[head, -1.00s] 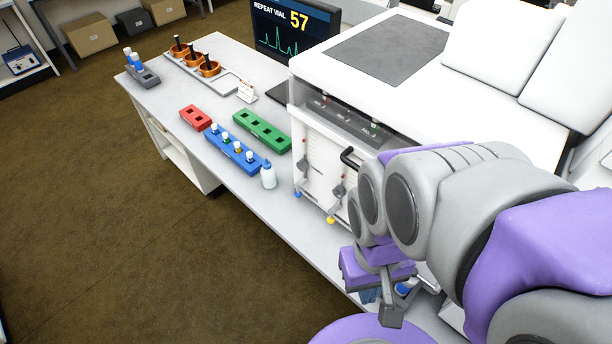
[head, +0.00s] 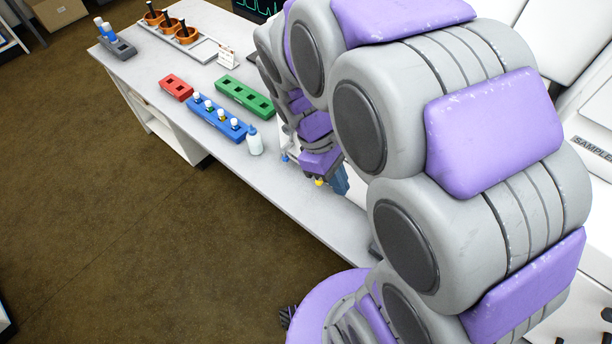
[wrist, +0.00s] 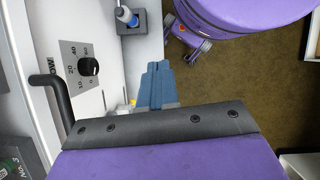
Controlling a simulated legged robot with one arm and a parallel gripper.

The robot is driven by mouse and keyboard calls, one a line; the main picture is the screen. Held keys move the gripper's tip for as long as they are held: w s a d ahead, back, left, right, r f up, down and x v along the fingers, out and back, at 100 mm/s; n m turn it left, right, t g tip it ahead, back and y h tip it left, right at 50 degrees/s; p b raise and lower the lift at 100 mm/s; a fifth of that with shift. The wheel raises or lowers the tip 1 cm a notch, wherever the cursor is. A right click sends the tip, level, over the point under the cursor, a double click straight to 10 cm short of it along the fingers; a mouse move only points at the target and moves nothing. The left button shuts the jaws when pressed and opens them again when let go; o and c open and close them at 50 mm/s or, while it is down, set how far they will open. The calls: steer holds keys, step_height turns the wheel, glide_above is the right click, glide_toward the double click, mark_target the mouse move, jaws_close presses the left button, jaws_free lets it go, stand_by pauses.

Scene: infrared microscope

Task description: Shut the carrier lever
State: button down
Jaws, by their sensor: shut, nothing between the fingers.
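My gripper (head: 340,180) is beside the front of the white instrument, mostly behind my arm in the head view. In the wrist view its blue fingers (wrist: 155,85) are shut with nothing between them. A black bent handle (wrist: 52,95) stands out from the white panel, left of the fingers and apart from them. The levers' bodies are hidden, so I cannot tell the carrier lever's position.
A black knob with a scale (wrist: 88,67) is on the panel. Blue (head: 218,117), green (head: 245,96) and red (head: 176,87) racks and a white bottle (head: 254,141) stand on the bench (head: 150,85).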

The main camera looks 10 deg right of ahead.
steer(key=w+a+f+n+h, duration=0.25)
steer(key=w+f+n, duration=0.3)
steer(key=w, duration=0.35)
steer(key=w+a+f+n+t+h, duration=0.1)
steer(key=w+a+f+n+h, duration=0.1)
steer(key=f, duration=0.5)
steer(key=w+a+f+n+t+h, duration=0.1)
steer(key=w+a+f+n+h, duration=0.1)
steer(key=w+a+f+n, duration=0.3)
steer(key=w+a+f+n+t+h, duration=0.1)
steer(key=w+a+f+n, duration=0.3)
steer(key=f+n, duration=0.4)
steer(key=shift+w+f+h+p, duration=0.35)
steer(key=shift+w+f+h, duration=0.15)
steer(key=shift+w+h, duration=0.35)
steer(key=shift+n, duration=0.25)
steer(key=b+x, duration=0.2)
steer(key=x, duration=1.2)
steer(key=shift+s, duration=0.1)
